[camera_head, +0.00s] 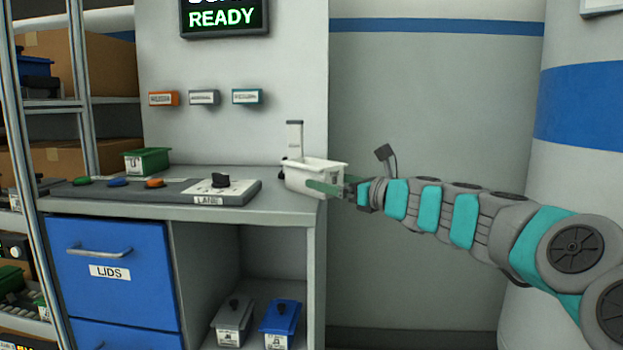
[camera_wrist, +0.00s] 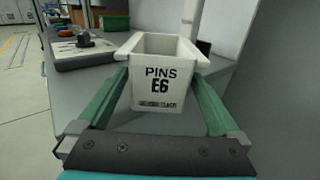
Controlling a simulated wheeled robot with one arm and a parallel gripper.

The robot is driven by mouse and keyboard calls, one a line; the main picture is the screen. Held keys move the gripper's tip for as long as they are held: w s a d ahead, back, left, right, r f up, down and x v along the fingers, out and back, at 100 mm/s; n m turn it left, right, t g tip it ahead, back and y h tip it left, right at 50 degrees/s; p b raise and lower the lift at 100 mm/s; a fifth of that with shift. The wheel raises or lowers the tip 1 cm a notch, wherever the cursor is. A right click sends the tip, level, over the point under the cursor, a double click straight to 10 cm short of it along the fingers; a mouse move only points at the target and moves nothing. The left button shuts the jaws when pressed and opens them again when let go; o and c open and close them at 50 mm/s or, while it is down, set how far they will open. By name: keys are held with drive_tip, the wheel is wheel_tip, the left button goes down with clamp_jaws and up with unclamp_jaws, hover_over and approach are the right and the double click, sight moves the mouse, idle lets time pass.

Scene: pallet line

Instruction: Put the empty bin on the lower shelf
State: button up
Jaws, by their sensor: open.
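A white bin (camera_head: 315,174) stands upright on the right end of the grey counter. The wrist view shows its label "PINS E6" (camera_wrist: 160,88) and no contents in the visible part of its inside. My gripper (camera_wrist: 158,76) is open, with one green finger on each side of the bin. Whether the fingers touch it cannot be told. In the head view my gripper (camera_head: 325,187) reaches the bin from the right. The lower shelf (camera_head: 262,303) under the counter holds a grey lidded bin (camera_head: 233,320) and a blue lidded bin (camera_head: 281,318).
A control panel (camera_head: 130,192) with coloured buttons and a black knob lies left of the bin, with a green bin (camera_head: 147,161) behind it. A blue drawer marked "LIDS" (camera_head: 112,271) is left of the lower shelf. A metal rack stands at far left.

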drive_tip(key=shift+r+x, duration=0.2)
drive_tip(key=shift+x, duration=1.15)
drive_tip(key=shift+r+x, duration=0.15)
drive_tip(key=shift+x, duration=1.2)
drive_tip(key=shift+c, duration=0.2)
drive_tip(key=c, duration=1.4)
drive_tip(key=shift+o, duration=0.2)
drive_tip(key=shift+r, duration=0.1)
